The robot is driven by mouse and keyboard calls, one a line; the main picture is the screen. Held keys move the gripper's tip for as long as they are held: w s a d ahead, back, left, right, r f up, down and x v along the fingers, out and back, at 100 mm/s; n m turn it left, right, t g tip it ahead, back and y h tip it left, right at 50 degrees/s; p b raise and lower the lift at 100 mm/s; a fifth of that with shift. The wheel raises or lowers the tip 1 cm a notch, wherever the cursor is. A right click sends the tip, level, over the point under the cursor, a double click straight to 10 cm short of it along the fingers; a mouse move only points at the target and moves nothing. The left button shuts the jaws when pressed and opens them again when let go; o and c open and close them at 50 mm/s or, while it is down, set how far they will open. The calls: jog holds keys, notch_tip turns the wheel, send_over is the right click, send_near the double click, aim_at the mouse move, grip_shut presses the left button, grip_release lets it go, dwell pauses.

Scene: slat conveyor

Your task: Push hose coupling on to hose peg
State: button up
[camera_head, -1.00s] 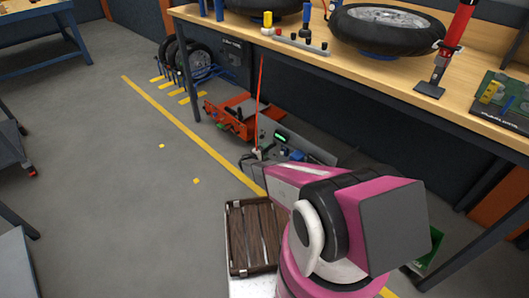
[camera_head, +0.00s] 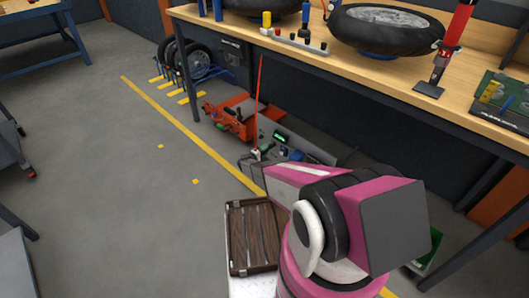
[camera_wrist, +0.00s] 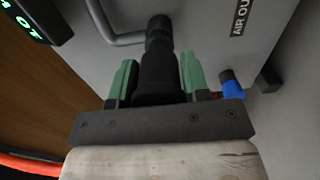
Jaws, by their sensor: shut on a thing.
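In the wrist view my gripper (camera_wrist: 155,82) has its green-padded fingers shut on the black hose coupling (camera_wrist: 158,68). The coupling's narrow end points toward a grey panel (camera_wrist: 200,25) marked "AIR OU...". I cannot tell whether it touches the panel, and I cannot make out the peg for certain. In the head view the gripper (camera_head: 256,154) is small beside the console with a green display (camera_head: 281,137), partly hidden by my pink arm. A thin red hose (camera_head: 259,95) rises beside it; red hose (camera_wrist: 30,165) also shows at the lower left of the wrist view.
In the wrist view, a bent grey bar (camera_wrist: 120,40) lies left of the coupling and a blue-and-black fitting (camera_wrist: 230,84) lies right. A workbench (camera_head: 365,72) with wheels stands behind. A slatted brown tray (camera_head: 253,235) is in front. Floor to the left is open.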

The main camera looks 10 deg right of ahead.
jog(key=shift+w+d, duration=0.35)
jog(key=shift+w, duration=0.25)
jog(key=shift+s+a, duration=0.6)
jog(key=shift+s, duration=0.25)
jog(key=shift+v, duration=1.65)
jog(key=shift+s+d, duration=0.1)
jog(key=shift+s, duration=0.05)
